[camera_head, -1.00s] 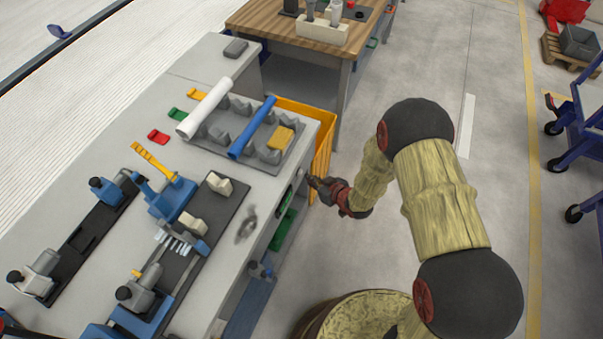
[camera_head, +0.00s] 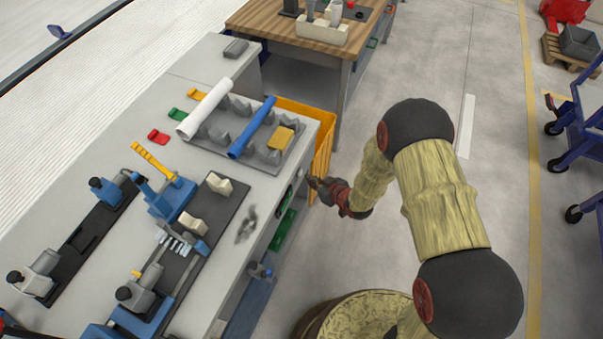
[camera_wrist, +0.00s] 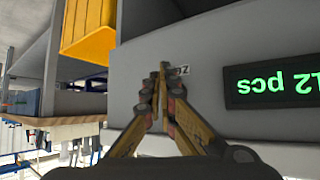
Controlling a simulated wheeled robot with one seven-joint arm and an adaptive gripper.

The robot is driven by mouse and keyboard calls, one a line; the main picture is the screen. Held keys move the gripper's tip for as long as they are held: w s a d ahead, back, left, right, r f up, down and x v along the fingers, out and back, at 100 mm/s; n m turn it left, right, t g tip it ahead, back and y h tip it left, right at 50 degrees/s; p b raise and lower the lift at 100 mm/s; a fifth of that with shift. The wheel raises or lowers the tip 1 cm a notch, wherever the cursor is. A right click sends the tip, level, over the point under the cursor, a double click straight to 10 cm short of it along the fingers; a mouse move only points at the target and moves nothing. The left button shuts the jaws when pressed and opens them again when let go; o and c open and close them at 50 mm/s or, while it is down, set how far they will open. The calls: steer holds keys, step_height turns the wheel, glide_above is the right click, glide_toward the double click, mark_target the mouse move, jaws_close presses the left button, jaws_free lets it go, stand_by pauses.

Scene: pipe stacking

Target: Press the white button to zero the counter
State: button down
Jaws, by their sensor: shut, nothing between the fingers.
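The counter display (camera_wrist: 272,87) shows at the right of the wrist view, upside down in the picture, with green digits reading "12 pcs" on a dark panel. It is set in a grey bench side face (camera_wrist: 205,45). My gripper (camera_wrist: 161,70) is shut and empty, its fingertips together in front of that face, left of the display. A small pale label (camera_wrist: 181,70) with dark marks shows just beside the tips. No white button can be made out; the tips cover that spot. Whether they touch the face I cannot tell. In the head view my gripper (camera_head: 314,182) is beside the bench's right edge.
The grey workbench (camera_head: 105,160) holds a white pipe (camera_head: 205,107), a blue pipe (camera_head: 251,128) and clamp fixtures. Open floor lies right of the bench.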

steer(key=shift+a, duration=0.1)
steer(key=shift+w+a, duration=0.15)
steer(key=shift+a, duration=0.15)
steer(key=shift+w+a, duration=0.15)
steer(key=shift+a, duration=0.25)
stand_by(1.0)
steer(key=shift+s+d, duration=0.3)
steer(key=shift+d, duration=0.5)
steer(key=d, duration=0.1)
steer(key=s+d, duration=0.1)
steer(key=d, duration=0.2)
steer(key=shift+s+d, duration=0.35)
stand_by(0.9)
